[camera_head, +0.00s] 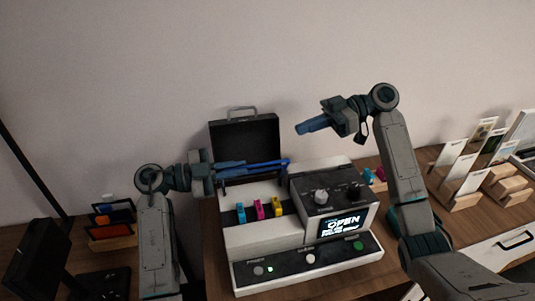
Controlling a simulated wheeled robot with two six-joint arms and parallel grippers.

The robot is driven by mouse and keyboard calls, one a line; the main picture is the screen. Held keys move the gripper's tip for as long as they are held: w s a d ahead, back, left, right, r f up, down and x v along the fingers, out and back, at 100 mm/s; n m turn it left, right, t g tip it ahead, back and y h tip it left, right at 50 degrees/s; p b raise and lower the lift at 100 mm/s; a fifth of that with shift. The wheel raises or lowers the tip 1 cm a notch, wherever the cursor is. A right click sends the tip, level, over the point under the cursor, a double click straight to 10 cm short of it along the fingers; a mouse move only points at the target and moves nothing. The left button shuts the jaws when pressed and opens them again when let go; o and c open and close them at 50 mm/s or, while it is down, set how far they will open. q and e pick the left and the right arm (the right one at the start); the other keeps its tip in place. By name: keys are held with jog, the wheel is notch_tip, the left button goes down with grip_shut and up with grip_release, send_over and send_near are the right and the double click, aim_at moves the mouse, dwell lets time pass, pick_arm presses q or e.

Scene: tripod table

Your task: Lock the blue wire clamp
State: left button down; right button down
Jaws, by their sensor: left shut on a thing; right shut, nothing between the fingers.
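The blue wire clamp (240,213) stands at the left of a row on the white machine (240,239), with a magenta clamp (259,210) and a yellow clamp (277,207) to its right. I cannot tell whether its lever is locked. My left gripper (244,165) is above and behind the clamps, pointing right. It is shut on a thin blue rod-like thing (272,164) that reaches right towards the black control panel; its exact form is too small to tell. My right gripper (299,129) is raised above the panel, pointing left, shut and empty.
The control panel has knobs and a screen (342,225) reading OPEN. A black open case lid (245,138) stands behind. Wooden card holders (463,199) are at the right, and a rack (113,241) at the left. The space above the clamps' front is clear.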

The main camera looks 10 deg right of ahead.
jog(key=x, duration=1)
jog(key=shift+s+a+r, duration=0.1)
jog(key=shift+s+r, duration=0.15)
jog(key=shift+s, duration=0.05)
notch_tip(320, 180, down, 3)
jog(key=shift+s+a+f, duration=0.1)
jog(key=shift+a, duration=0.1)
jog(key=shift+f, duration=0.5)
